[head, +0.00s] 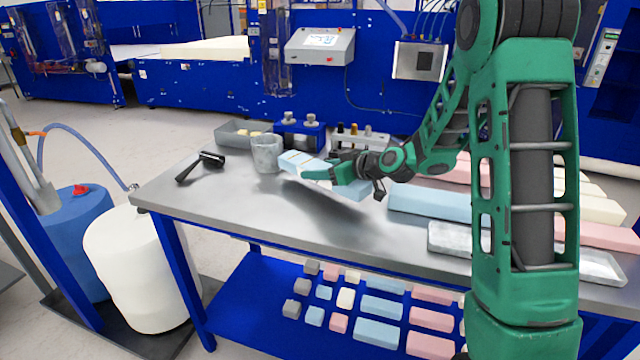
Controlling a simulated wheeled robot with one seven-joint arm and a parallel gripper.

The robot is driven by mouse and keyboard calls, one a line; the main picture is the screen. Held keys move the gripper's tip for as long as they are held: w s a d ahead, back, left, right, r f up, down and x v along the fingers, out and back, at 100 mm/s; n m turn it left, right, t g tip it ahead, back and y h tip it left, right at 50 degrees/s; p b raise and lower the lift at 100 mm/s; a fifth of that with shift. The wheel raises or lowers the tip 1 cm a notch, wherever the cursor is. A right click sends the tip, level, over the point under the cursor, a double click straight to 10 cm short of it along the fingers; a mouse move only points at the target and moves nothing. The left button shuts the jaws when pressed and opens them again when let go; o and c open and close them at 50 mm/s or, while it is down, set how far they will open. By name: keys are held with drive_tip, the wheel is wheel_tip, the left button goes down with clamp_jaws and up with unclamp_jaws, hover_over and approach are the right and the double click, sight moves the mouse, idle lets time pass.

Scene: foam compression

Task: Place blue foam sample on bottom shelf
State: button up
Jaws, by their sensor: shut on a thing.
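My gripper (325,174) is shut on a light blue foam sample (296,160), a long flat block held a little above the steel table. The sample is tilted, its left end higher than its right, and my fingers hide its middle. The bottom shelf (240,312) is the blue surface under the table. Several foam pieces lie on it in rows: small grey, pink, white and blue cubes, then longer blue blocks (381,307) and pink blocks (432,319). My arm hides the shelf's right part.
The steel table (215,205) holds a black handheld tool (208,160), a grey cup (267,155), a grey bin (232,139), a long blue slab (430,204) and a metal tray (450,240). White (140,270) and blue drums stand left. The shelf's front left is bare.

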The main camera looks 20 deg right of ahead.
sight(357, 185)
drive_tip(key=shift+f, duration=2)
drive_tip(key=o, duration=1)
drive_tip(key=shift+o, duration=0.7)
drive_tip(key=v, duration=1.1)
drive_tip(key=shift+s+d+r, duration=0.1)
drive_tip(key=shift+s+r, duration=0.1)
drive_tip(key=shift+s, duration=0.1)
drive_tip(key=shift+s+d+f, duration=0.2)
drive_tip(key=shift+s+d, duration=0.4)
drive_tip(key=shift+s, duration=0.25)
drive_tip(key=shift+r+x, duration=0.15)
drive_tip(key=shift+x, duration=2.55)
drive_tip(key=shift+r+x, duration=0.15)
drive_tip(key=shift+x, duration=2.5)
